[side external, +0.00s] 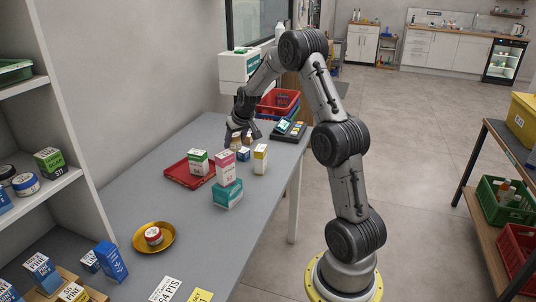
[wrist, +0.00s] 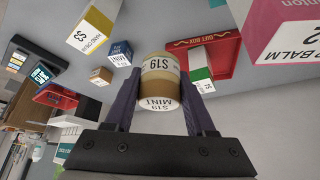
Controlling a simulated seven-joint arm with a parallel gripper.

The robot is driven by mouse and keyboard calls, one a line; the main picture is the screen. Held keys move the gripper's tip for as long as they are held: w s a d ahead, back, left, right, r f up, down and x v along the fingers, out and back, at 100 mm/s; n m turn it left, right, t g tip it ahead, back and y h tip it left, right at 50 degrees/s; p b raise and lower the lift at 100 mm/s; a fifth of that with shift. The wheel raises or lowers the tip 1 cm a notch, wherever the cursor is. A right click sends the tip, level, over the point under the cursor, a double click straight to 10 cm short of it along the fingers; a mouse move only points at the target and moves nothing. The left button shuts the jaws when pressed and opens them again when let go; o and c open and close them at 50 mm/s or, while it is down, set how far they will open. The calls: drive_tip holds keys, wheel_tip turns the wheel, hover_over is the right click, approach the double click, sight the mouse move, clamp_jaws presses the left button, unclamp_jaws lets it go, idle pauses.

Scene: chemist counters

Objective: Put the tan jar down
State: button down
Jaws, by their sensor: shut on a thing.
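The tan jar (wrist: 159,82), a short round jar with a cream-and-tan body and a white label reading "S19 MINT", sits between the two dark fingers of my gripper (wrist: 160,100) in the wrist view. My gripper is shut on it. In the side view my gripper (side external: 238,138) is low over the far part of the grey counter, behind the small blue box. The jar is small and mostly hidden there. I cannot tell whether its base touches the counter.
Near the gripper are a blue box (side external: 243,154), a yellow-and-white box (side external: 260,159), a pink box (side external: 226,168), a green-and-white box (side external: 198,162), a teal box (side external: 228,194) and a red tray (side external: 177,173). A card terminal (side external: 289,129) stands right.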

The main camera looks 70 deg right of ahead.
drive_tip(key=s+d+m+g+h, duration=0.1)
drive_tip(key=s+d+m, duration=0.2)
drive_tip(key=s+d, duration=0.85)
drive_tip(key=shift+m, duration=0.3)
drive_tip(key=w+d+f, duration=0.2)
drive_tip(key=d+f, duration=0.1)
drive_tip(key=w+d+f, duration=0.2)
drive_tip(key=d, duration=0.1)
drive_tip(key=w+d+f, duration=0.2)
drive_tip(key=d+f, duration=0.1)
drive_tip(key=d, duration=0.1)
drive_tip(key=shift+w+f, duration=0.3)
drive_tip(key=shift+w, duration=0.1)
drive_tip(key=shift+x, duration=1.05)
drive_tip(key=shift+d+f, duration=0.1)
drive_tip(key=shift+f, duration=1.2)
drive_tip(key=shift+f, duration=0.15)
drive_tip(key=shift+c, duration=1.2)
unclamp_jaws()
